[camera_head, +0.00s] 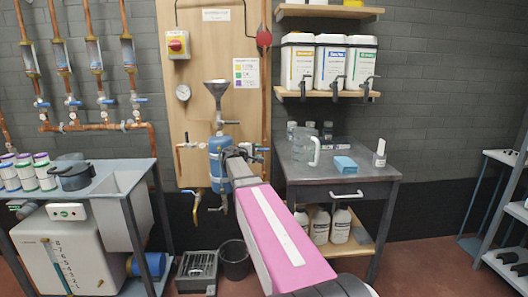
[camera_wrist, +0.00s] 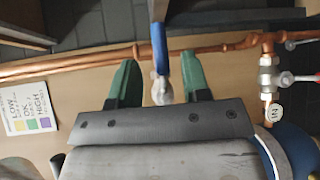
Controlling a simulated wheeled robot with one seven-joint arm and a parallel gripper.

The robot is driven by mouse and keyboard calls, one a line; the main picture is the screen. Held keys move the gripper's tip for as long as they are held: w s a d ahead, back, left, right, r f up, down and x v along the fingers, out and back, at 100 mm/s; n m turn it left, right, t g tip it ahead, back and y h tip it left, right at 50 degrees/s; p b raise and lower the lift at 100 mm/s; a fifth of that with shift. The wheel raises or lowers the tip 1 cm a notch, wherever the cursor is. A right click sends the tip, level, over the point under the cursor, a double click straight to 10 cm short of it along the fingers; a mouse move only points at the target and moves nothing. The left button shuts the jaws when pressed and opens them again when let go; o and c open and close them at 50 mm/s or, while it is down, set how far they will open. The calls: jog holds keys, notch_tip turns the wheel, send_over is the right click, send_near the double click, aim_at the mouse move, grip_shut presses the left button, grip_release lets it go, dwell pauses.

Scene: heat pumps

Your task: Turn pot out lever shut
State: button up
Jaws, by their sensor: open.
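In the wrist view, my gripper (camera_wrist: 157,68) is open, with one green finger on each side of a blue lever (camera_wrist: 159,40). The lever runs up the picture from a pale metal valve body (camera_wrist: 161,90), and I see gaps between it and both fingers. In the head view, the blue lever (camera_head: 262,149) shows just right of my gripper (camera_head: 236,152), which is in front of the blue pot (camera_head: 216,170). The pot is partly hidden by my arm. I cannot read a tag on this lever. A nearby valve (camera_wrist: 268,80) carries a tag reading IN.
A copper pipe (camera_wrist: 70,65) runs behind the lever along the wooden board (camera_head: 197,80). A dark bench (camera_head: 310,175) stands to the right, and a bucket (camera_head: 234,262) is on the floor.

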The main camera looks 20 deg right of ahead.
aim_at(262, 150)
jog(key=shift+x, duration=2.6)
grip_shut()
